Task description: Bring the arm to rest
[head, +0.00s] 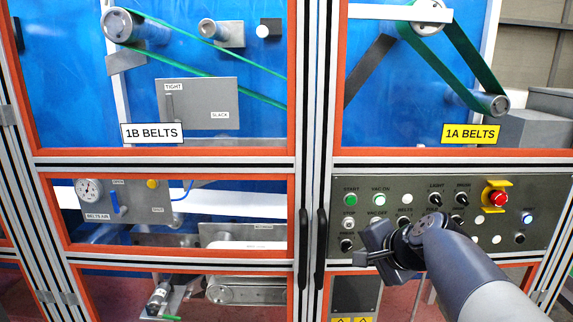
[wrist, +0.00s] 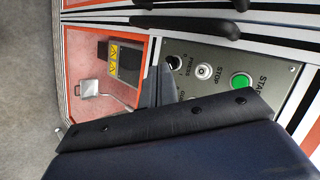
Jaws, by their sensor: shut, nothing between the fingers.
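My arm reaches in from the lower right in the head view. My gripper (head: 376,240) is in front of the lower left part of the control panel (head: 395,188). Its fingers look closed, with nothing held. Whether it touches the panel cannot be told. In the wrist view my gripper (wrist: 160,85) shows as a dark finger shape beside the panel's buttons. The green START button (head: 351,200) and the STOP button (head: 349,222) show to the left of and above the gripper. The START button also shows in the wrist view (wrist: 241,81). Part of the panel is hidden behind my arm.
A red emergency button (head: 498,199) sits at the panel's right. Black door handles (head: 304,235) stand out left of the panel. Orange-framed clear doors labelled 1B BELTS (head: 152,133) and 1A BELTS (head: 470,134) cover the belts. Grey floor (wrist: 28,80) is open in the wrist view.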

